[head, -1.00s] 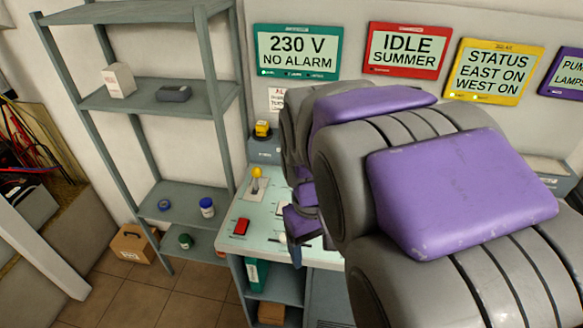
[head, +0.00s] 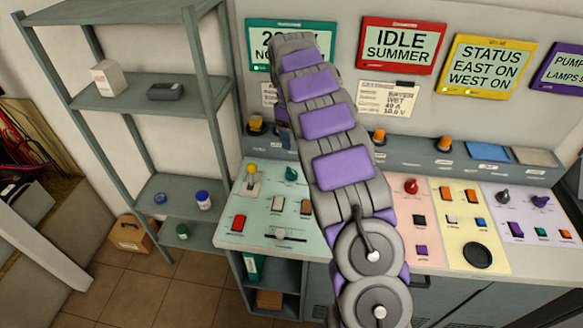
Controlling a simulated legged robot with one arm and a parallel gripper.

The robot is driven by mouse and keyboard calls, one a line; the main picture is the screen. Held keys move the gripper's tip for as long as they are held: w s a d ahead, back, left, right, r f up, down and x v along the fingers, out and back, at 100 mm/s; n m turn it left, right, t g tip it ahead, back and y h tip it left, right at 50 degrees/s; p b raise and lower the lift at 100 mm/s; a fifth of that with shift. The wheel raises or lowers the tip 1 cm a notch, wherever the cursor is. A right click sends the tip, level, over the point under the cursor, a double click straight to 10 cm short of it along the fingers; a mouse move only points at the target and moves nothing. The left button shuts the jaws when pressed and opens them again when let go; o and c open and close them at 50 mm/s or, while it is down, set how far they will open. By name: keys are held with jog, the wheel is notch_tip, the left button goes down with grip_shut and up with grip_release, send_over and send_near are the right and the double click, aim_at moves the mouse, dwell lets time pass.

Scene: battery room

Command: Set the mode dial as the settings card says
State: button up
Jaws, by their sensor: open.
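A white settings card (head: 388,100) hangs on the back wall; its heading is too small to read surely, and its lines seem to read RAVEN, WET, 40 A, 10.0 V. Several dial-like knobs stand on the desk: a teal one (head: 291,174) on the green section, a red one (head: 411,186) on the pink section, a grey one (head: 502,197) and a purple one (head: 540,202) on the lilac section. I cannot tell which is the mode dial. My arm rises across the middle and bends away at its top; my gripper is hidden behind it.
A yellow-topped lever (head: 251,172), a red switch (head: 238,223) and a slider (head: 285,236) are on the green section. Displays, including the red-framed IDLE SUMMER (head: 401,45), line the wall. A shelf rack (head: 140,93) stands left.

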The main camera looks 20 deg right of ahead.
jog(key=w+d+f+n, duration=0.1)
jog(key=w+f+n, duration=0.1)
jog(key=w+f, duration=0.15)
jog(key=b, duration=0.2)
send_near(291, 170)
jog(key=shift+y, duration=0.3)
jog(key=f, duration=1)
jog(key=shift+s+d+f, duration=0.1)
jog(key=shift+d+f, duration=0.1)
jog(key=shift+d, duration=0.1)
jog(key=shift+c, duration=0.5)
jog(key=c, duration=1)
jog(key=shift+o, duration=0.2)
jog(key=shift+r, duration=0.1)
